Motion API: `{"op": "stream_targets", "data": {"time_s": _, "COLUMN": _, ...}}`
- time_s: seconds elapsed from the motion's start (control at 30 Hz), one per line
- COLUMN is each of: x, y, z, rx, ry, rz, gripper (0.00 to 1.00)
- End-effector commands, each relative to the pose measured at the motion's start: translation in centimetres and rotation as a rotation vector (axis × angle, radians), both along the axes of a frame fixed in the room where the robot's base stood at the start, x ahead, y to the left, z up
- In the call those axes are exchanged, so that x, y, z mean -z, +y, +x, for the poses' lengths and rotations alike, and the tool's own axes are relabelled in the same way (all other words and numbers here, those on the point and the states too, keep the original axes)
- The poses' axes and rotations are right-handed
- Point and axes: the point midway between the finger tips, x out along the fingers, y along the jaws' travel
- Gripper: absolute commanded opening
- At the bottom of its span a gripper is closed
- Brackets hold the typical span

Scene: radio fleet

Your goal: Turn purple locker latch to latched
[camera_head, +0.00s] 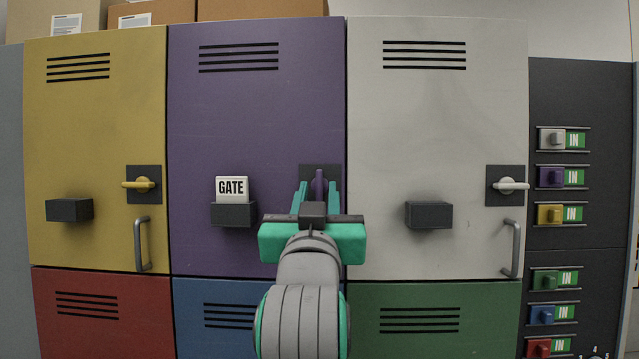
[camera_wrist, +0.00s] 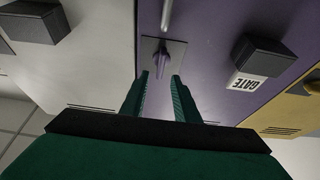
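The purple locker door (camera_head: 257,110) stands in the middle of the upper row. Its purple latch (camera_head: 319,177) is a lever on a dark square plate near the door's right edge, and the lever stands upright. It also shows in the wrist view (camera_wrist: 161,59). My gripper (camera_head: 318,190) is open in front of the latch, with one green finger to each side of the lever as seen from the head. In the wrist view my fingertips (camera_wrist: 160,76) are apart, with the lever beyond the gap between them. Contact cannot be told. The lever's lower part is hidden by my gripper.
A GATE card (camera_head: 232,188) stands in a dark holder on the purple door. The yellow latch (camera_head: 139,184) and white latch (camera_head: 508,186) on the neighbouring doors lie level. Handles (camera_head: 140,245) stick out below them. A dark panel (camera_head: 575,90) with several IN tags stands right.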

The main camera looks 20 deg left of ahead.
Motion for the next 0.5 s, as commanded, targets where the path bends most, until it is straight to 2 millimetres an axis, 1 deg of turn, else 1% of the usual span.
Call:
{"op": "stream_targets", "data": {"time_s": 0.03, "x": -0.4, "y": 0.2, "z": 0.8, "rx": 0.000, "ry": 0.001, "rz": 0.000, "gripper": 0.28}}
{"op": "stream_targets", "data": {"time_s": 0.2, "x": -1.3, "y": 0.8, "z": 2.9, "rx": 0.000, "ry": 0.000, "rz": 0.000, "gripper": 0.28}}
{"op": "stream_targets", "data": {"time_s": 0.3, "x": -1.6, "y": 1.0, "z": 3.6, "rx": 0.000, "ry": 0.001, "rz": 0.000, "gripper": 0.28}}
{"op": "stream_targets", "data": {"time_s": 0.5, "x": -1.8, "y": 1.1, "z": 4.2, "rx": 0.001, "ry": -0.002, "rz": 0.001, "gripper": 0.28}}
